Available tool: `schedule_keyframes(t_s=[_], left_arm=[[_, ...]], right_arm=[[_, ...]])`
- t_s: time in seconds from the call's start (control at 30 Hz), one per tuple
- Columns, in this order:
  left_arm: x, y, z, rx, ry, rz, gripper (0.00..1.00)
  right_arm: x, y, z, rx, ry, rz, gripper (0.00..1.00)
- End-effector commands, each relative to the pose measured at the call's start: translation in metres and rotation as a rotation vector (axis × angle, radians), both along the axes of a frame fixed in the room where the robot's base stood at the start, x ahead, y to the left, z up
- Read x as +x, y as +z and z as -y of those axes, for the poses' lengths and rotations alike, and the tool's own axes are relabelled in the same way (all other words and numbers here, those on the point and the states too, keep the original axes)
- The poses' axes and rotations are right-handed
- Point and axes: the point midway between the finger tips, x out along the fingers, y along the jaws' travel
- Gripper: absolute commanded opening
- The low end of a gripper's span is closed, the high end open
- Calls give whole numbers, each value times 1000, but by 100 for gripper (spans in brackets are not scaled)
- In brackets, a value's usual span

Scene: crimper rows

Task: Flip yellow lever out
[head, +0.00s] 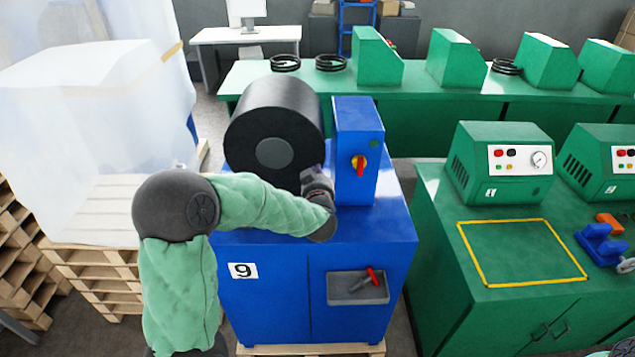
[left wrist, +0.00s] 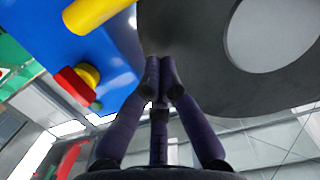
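The blue machine (head: 262,300) marked 9 carries a large black drum (head: 274,122) and an upright blue box with a red and yellow switch (head: 359,165). My left gripper (head: 318,176) is between drum and box. In the left wrist view its fingertips (left wrist: 160,74) are together in front of the drum's dark face (left wrist: 205,70), with nothing seen between them. A thick yellow bar (left wrist: 95,12), apparently the lever, shows at the top left, apart from the fingers and cut off by the frame. I cannot make it out in the head view.
A green bench (head: 440,250) with a yellow outlined square stands to the right. Wrapped pallets (head: 95,130) stand at the left. A recessed tray with a red-handled tool (head: 372,277) is on the machine's front. A green row (head: 405,120) runs behind.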

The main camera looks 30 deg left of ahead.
Motion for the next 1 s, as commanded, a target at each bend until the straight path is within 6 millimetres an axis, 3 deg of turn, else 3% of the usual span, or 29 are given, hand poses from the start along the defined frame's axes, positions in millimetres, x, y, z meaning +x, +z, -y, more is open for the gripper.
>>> schedule_keyframes(t_s=[0.1,0.4,1.0], left_arm=[[14,-7,-9,1,0,-3,0],[-1,-36,1,0,-1,-1,0],[-4,-40,0,5,0,8,0]], right_arm=[[0,-3,0,0,0,0,52],[0,-9,0,0,0,0,52],[0,-15,0,0,0,0,52]])
